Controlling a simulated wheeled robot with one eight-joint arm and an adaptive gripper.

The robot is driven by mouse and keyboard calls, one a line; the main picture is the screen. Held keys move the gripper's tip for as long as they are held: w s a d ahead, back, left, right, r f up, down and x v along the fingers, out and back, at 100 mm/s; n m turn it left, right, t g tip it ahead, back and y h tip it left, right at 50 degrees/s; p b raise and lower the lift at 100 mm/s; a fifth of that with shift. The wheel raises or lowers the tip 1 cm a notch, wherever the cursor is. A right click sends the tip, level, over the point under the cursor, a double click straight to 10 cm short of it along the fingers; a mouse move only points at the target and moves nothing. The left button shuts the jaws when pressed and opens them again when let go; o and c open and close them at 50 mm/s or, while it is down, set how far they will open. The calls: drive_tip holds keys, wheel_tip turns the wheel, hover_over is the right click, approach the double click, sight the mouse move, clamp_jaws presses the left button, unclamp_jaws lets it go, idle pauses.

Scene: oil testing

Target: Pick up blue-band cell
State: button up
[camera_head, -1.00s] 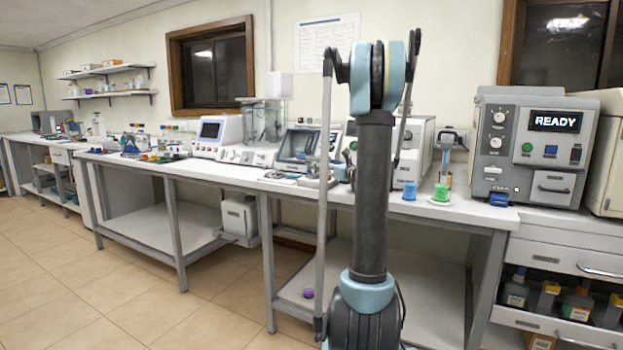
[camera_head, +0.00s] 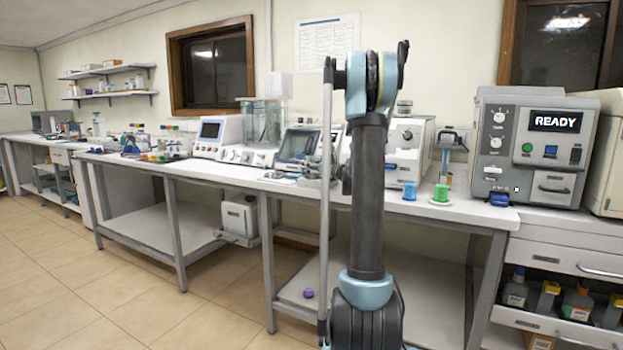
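I cannot make out a cell with a blue band for certain. A small blue cylinder (camera_head: 409,192) stands upright on the right part of the bench (camera_head: 470,212). A small blue piece (camera_head: 499,199) sits at the foot of the grey READY machine (camera_head: 530,150). A green-based piece (camera_head: 440,194) stands between them, below a grey-headed device. My arm (camera_head: 367,190) rises in front of the bench and hides part of it. My gripper does not show; the arm's far end is hidden behind its upright links.
A white instrument (camera_head: 408,155) stands behind the blue cylinder. A screen device (camera_head: 297,147) and a white analyser (camera_head: 217,135) stand further left. A purple piece (camera_head: 308,293) lies on the lower shelf. The floor (camera_head: 150,290) at left is clear.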

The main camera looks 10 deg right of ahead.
drive_tip(key=c, duration=1.4)
drive_tip(key=shift+r, duration=0.1)
drive_tip(key=shift+r, duration=0.2)
drive_tip(key=shift+c, duration=0.6)
wheel_tip(320, 180, up, 9)
drive_tip(key=shift+r, duration=0.25)
